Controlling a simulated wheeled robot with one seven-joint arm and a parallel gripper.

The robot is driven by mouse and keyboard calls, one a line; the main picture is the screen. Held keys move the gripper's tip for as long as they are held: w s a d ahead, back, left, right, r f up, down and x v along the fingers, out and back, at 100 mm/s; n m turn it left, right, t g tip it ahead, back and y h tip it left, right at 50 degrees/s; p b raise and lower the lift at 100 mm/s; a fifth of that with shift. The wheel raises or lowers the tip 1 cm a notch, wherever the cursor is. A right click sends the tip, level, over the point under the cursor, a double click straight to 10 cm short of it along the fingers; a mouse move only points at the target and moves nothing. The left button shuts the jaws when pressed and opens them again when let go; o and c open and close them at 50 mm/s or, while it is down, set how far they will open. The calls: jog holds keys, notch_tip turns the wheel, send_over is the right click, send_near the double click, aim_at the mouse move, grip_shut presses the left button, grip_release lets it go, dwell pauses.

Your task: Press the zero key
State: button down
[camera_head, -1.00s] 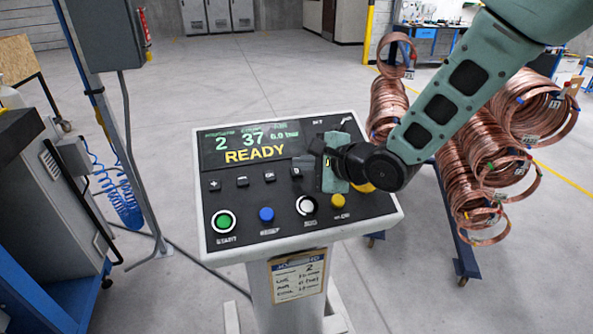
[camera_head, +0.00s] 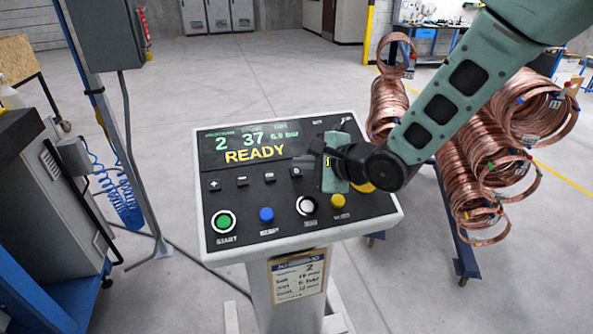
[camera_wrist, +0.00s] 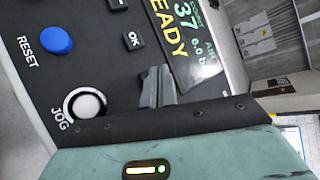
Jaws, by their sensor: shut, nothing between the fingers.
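The zero key (camera_head: 296,173) is the rightmost dark key in the row below the display on the control panel. My gripper (camera_head: 307,161) is shut, with its fingertips close above and beside that key. I cannot tell whether they touch it. In the wrist view the shut fingers (camera_wrist: 157,77) point at the panel just past the OK key (camera_wrist: 133,40), and the zero key is hidden there. The OK key also shows in the head view (camera_head: 269,177), left of the zero key. The display (camera_head: 250,145) reads READY, 2 and 37.
Below the keys are the green START button (camera_head: 224,222), blue RESET button (camera_head: 266,214), white JOG button (camera_head: 306,205) and a yellow button (camera_head: 338,201). Copper coils (camera_head: 480,165) hang on a rack to the right. Open floor lies behind the panel.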

jog(key=shift+f, duration=0.2)
jog(key=shift+w+f, duration=0.2)
jog(key=shift+w+a+f+b, duration=0.1)
jog(key=shift+w+f+b, duration=0.05)
jog(key=shift+f+b, duration=0.25)
dwell(0.9)
jog(key=shift+r, duration=0.1)
jog(key=shift+s+r+p, duration=0.35)
jog(key=shift+r+p, duration=0.35)
jog(key=shift+p, duration=0.1)
jog(key=r+p, duration=0.1)
jog(key=s+r+p, duration=0.1)
jog(key=r, duration=0.1)
jog(key=s+r+p, duration=0.1)
jog(key=shift+d+r+p, duration=0.25)
jog(key=shift+d+p, duration=0.1)
jog(key=shift+p, duration=0.05)
dwell(0.7)
